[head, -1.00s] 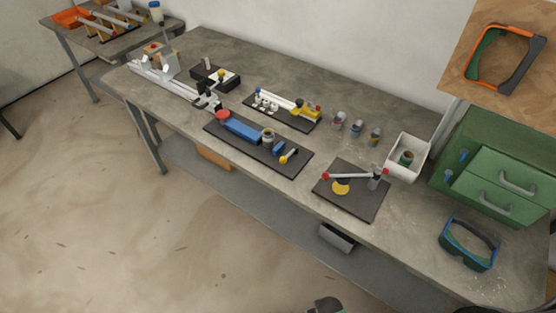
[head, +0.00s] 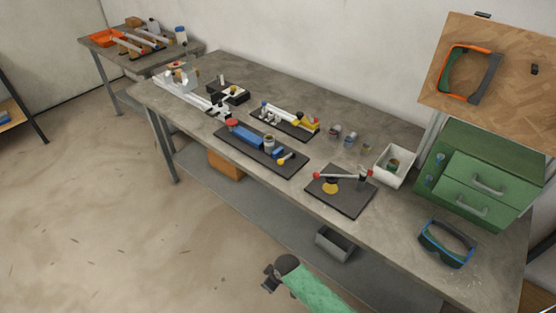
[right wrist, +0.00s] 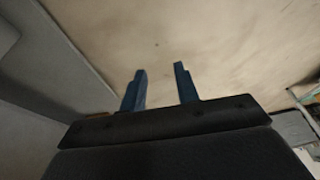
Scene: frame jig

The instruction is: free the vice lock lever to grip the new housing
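The vice stands on a long black plate (head: 232,148) on the workbench. It has a blue body (head: 246,138), a red knob (head: 232,123) and a small blue jaw (head: 277,153). A grey-brown cylindrical housing (head: 269,142) stands between body and jaw; whether it is clamped is too small to tell. A short lever with a yellow knob (head: 284,161) sits at the right end. My right gripper (right wrist: 160,85) shows two blue fingers apart with nothing between them, over pale floor, away from the vice. My left gripper is not in view.
A plate with a red-ended lever (head: 341,175) and yellow disc lies right of the vice. Behind are a white-and-yellow fixture (head: 290,118), small cylinders and a white bin (head: 394,166). Goggles (head: 447,243) and green drawers (head: 487,177) stand right. My green arm link (head: 318,290) is low in front.

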